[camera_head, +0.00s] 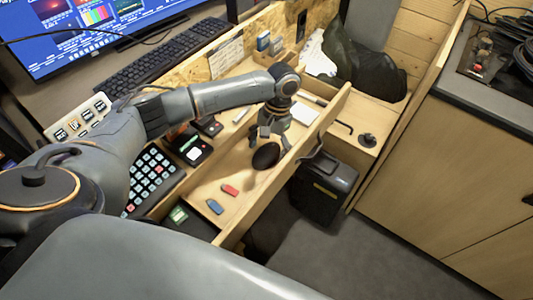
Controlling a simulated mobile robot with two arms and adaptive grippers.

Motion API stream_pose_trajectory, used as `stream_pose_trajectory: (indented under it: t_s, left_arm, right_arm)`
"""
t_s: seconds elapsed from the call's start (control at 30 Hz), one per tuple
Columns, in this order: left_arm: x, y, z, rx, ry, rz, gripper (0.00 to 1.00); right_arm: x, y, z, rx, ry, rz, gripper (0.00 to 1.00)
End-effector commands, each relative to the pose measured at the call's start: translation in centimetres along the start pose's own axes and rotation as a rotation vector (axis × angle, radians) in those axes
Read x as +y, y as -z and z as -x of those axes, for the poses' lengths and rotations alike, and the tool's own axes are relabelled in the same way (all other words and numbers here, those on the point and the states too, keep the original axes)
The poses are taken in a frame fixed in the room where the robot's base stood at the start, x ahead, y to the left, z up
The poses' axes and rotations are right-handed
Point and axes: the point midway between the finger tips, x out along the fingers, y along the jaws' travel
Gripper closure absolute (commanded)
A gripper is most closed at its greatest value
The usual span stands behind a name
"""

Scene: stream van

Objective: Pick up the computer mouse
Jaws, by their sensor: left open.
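The computer mouse (266,157) looks like a dark, rounded oval on the light wooden drawer floor, close to the drawer's front wall. My left gripper (272,136) comes down over the drawer from above, its fingers pointing toward the mouse. It is open, with its fingertips at the far edge of the mouse. I cannot tell whether they touch it. My right gripper is not in view.
The open wooden drawer (240,205) also holds a red piece (230,190), a blue piece (215,206) and a white pad (305,113). A black keypad (150,180) lies left of the mouse. A black case (322,190) stands outside the drawer. Grey floor is clear.

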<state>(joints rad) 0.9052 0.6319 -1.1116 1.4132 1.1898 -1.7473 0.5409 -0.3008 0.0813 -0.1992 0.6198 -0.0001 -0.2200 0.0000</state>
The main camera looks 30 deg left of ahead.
Motion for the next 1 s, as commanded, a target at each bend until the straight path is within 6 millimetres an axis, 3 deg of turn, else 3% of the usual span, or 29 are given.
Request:
stream_pose_trajectory:
  t_s: [0.17, 0.47, 0.77, 1.0]
  left_arm:
    - [0.0, 0.0, 0.0, 0.0, 0.0, 0.0, 0.15]
    - [0.0, 0.0, 0.1, 0.0, 0.0, 0.0, 0.76]
    - [0.0, -0.1, 0.5, 0.002, 0.0, 0.0, 0.76]
    - [0.0, -1.1, 4.6, 0.004, -0.001, -0.001, 0.76]
  right_arm:
    - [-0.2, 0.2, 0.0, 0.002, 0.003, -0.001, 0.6]
    - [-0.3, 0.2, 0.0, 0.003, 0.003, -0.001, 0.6]
    - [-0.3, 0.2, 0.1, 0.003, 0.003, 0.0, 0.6]
    - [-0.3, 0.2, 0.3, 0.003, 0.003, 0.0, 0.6]
